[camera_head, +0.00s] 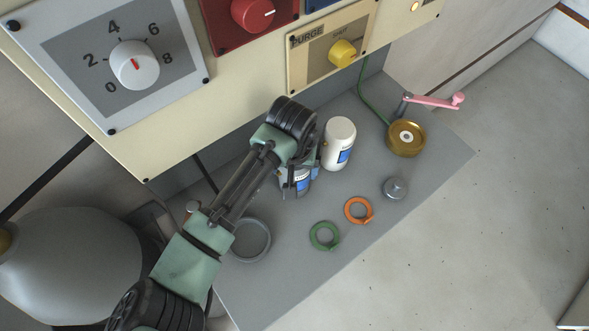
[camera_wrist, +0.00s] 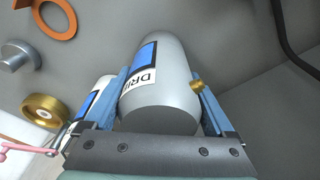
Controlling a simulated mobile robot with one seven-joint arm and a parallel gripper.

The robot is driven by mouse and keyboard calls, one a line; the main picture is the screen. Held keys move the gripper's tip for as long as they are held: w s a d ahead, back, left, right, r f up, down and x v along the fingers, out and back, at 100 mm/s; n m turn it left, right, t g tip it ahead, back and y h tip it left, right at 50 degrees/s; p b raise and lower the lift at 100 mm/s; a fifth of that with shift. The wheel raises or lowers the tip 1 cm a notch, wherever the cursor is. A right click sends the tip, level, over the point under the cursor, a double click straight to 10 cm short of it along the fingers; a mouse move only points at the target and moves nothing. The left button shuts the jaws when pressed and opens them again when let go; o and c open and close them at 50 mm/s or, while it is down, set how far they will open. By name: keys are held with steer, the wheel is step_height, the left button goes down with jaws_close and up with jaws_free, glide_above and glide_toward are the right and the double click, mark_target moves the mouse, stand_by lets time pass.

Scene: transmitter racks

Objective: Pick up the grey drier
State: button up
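The grey drier (camera_wrist: 158,85) is a rounded grey cylinder with a blue and white label, part of whose lettering reads "DRI", and a small brass fitting on its side. In the wrist view it lies between the two blue fingers of my gripper (camera_wrist: 160,75), which run close along both its sides. I cannot tell whether they press on it. In the head view the drier (camera_head: 298,186) is largely hidden under my wrist, with its lower part and label showing over the grey bench (camera_head: 285,287). I cannot tell whether it rests there.
A white cylinder with a blue label (camera_head: 339,140) stands close beside the drier, just outside one finger. A brass disc (camera_head: 406,138), pink-handled lever (camera_head: 432,101), orange ring (camera_head: 350,212), green ring (camera_head: 313,241), grey ring (camera_head: 268,246) and grey knob (camera_head: 395,190) are around. The control panel (camera_head: 200,125) rises behind.

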steer(key=c, duration=0.7)
jaws_close()
steer(key=shift+r, duration=0.1)
